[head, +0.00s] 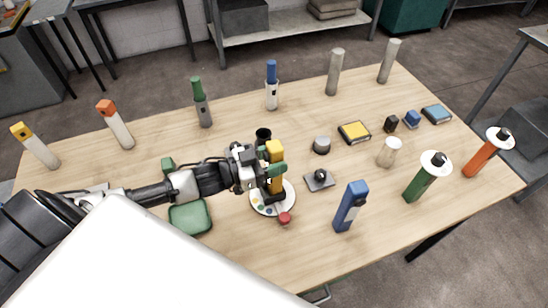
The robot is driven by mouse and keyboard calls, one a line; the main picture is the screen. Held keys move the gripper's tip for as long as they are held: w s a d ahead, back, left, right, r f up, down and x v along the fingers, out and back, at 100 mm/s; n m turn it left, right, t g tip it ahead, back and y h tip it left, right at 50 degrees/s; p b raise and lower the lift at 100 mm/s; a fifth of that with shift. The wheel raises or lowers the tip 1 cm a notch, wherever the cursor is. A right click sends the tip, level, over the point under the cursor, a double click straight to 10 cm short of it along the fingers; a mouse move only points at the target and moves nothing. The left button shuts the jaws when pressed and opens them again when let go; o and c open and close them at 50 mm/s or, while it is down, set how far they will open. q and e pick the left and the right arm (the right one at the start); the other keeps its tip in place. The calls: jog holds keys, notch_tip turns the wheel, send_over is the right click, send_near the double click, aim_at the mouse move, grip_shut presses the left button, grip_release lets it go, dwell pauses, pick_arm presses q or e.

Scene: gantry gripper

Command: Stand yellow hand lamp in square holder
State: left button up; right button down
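My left gripper (268,172) is over the middle of the table, at an upright yellow and black object (275,152) that may be the yellow hand lamp. Its fingers are partly hidden, so I cannot tell whether they are closed on it. The object's lower end is above or on a round white plate with coloured spots (261,206); contact is unclear. A white lamp-like object with a yellow top (35,146) stands at the far left. A dark square piece with a round knob (319,180) lies right of the gripper; I cannot identify the square holder surely. My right gripper is out of view.
A blue lamp-like object (350,206) stands right of the plate. A black cup (263,134) is just behind the gripper, and a green pad (190,217) lies left. Green (426,177) and orange (488,153) cylinders with white discs stand at right. Several upright lights line the back.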

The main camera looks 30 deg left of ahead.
pick_arm(q)
jog(key=o, duration=0.3)
jog(key=shift+r, duration=0.15)
jog(key=shift+s+a, duration=0.15)
jog(key=shift+a, duration=0.05)
jog(key=shift+b+v, duration=0.75)
jog(key=shift+v, duration=5)
